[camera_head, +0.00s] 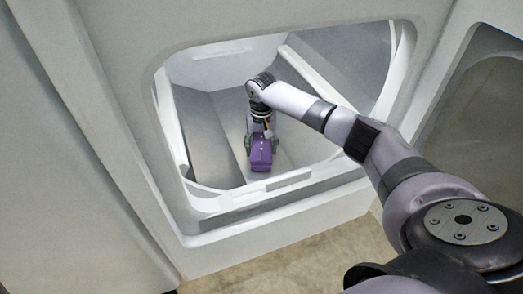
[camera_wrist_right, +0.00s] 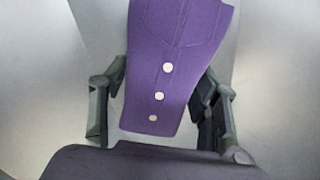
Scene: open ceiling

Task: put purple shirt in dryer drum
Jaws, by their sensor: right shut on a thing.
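The purple shirt (camera_head: 261,154) hangs in my right gripper (camera_head: 262,140) inside the dryer drum. In the right wrist view the shirt (camera_wrist_right: 172,70), with a row of pale buttons, lies between the two fingers of the right gripper (camera_wrist_right: 160,105). That gripper is shut on it. The dryer drum (camera_head: 205,125) has grey metal walls and shows through the dryer's wide opening. Whether the shirt touches the drum floor I cannot tell. My left gripper is in neither view.
The dryer's white front frame (camera_head: 130,85) surrounds the opening, and its lower lip (camera_head: 270,190) lies below my right arm. The open door (camera_head: 475,110) stands at the right. Beige floor (camera_head: 290,265) shows below. The drum's left side is clear.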

